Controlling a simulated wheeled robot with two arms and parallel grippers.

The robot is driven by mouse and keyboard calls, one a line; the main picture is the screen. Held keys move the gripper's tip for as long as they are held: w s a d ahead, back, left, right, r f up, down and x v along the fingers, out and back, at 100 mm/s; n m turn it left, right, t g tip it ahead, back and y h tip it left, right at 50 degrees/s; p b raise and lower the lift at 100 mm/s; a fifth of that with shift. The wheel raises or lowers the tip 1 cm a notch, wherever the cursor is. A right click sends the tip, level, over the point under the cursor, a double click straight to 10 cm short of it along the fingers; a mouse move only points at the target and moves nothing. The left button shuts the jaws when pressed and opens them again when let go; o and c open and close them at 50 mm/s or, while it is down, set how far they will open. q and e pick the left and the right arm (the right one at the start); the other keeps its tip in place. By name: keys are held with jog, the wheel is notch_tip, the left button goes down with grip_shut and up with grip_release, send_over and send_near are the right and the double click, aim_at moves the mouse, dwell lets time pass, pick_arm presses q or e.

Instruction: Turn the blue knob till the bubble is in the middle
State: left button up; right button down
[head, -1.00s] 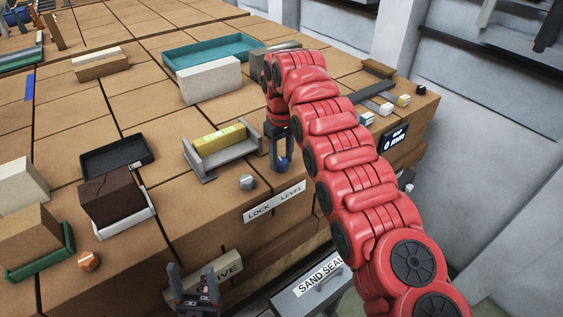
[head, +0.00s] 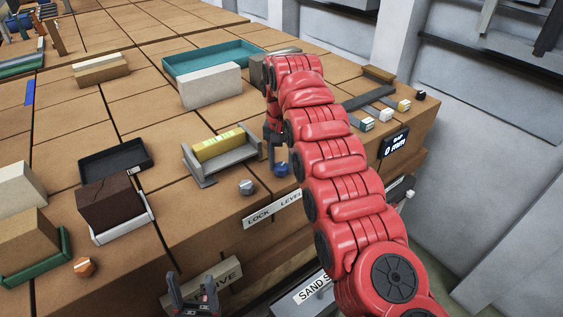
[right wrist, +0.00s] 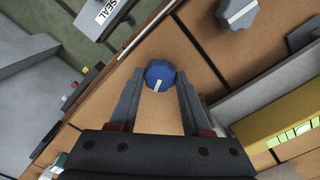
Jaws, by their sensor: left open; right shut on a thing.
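The blue knob (head: 281,169) is on the brick bench's front edge above the LEVEL label. My right gripper (head: 276,150) points down at it. In the right wrist view the blue knob (right wrist: 160,74), with a white line on top, sits between the fingers of my right gripper (right wrist: 158,80), which is shut on it. The yellow level vial (head: 218,142) lies in a grey holder (head: 242,158) left of the knob. My left gripper (head: 193,293) is open and empty, low in front of the bench.
A grey knob (head: 246,187) stands left of the blue knob, above the LOCK label. A dark brick (head: 110,203), a black tray (head: 115,158), an orange knob (head: 84,267) and a teal tray (head: 215,57) are on the bench. A display (head: 394,143) reads 0 mm.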

aim_at(281, 166)
jog(key=shift+m, duration=0.9)
jog(key=shift+c, duration=1.8)
grip_release()
notch_tip(281, 166, up, 17)
jog(key=p, duration=1.7)
jog(key=shift+r, duration=0.2)
